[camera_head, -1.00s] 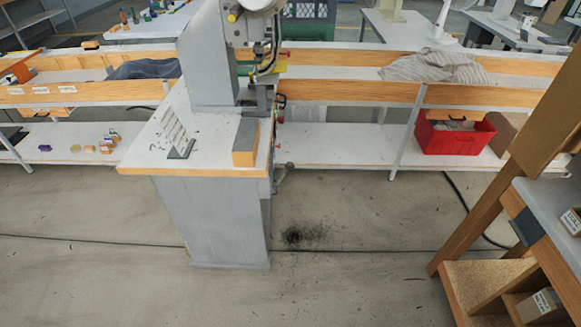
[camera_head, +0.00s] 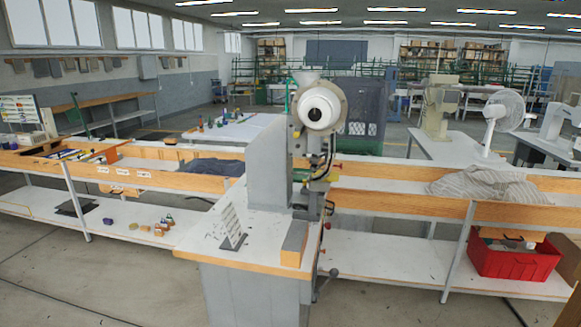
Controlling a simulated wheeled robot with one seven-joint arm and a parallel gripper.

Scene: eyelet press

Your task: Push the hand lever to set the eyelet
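The eyelet press (camera_head: 268,165) stands upright on a grey pedestal table with a white top (camera_head: 212,240), near the middle of the head view. Its round white head (camera_head: 318,108) faces me, with red-tipped parts and hoses below it. A lever with a dark round knob (camera_head: 334,272) sticks out low at the right side of the pedestal; I cannot tell whether it is the hand lever. My gripper is not in view.
On the press table stand a small sign (camera_head: 232,228) and a wood-and-grey block (camera_head: 294,243). Long benches run left and right behind it. A red crate (camera_head: 512,262) sits on the lower right shelf, and a white fan (camera_head: 502,115) stands behind. Floor shows in front at left.

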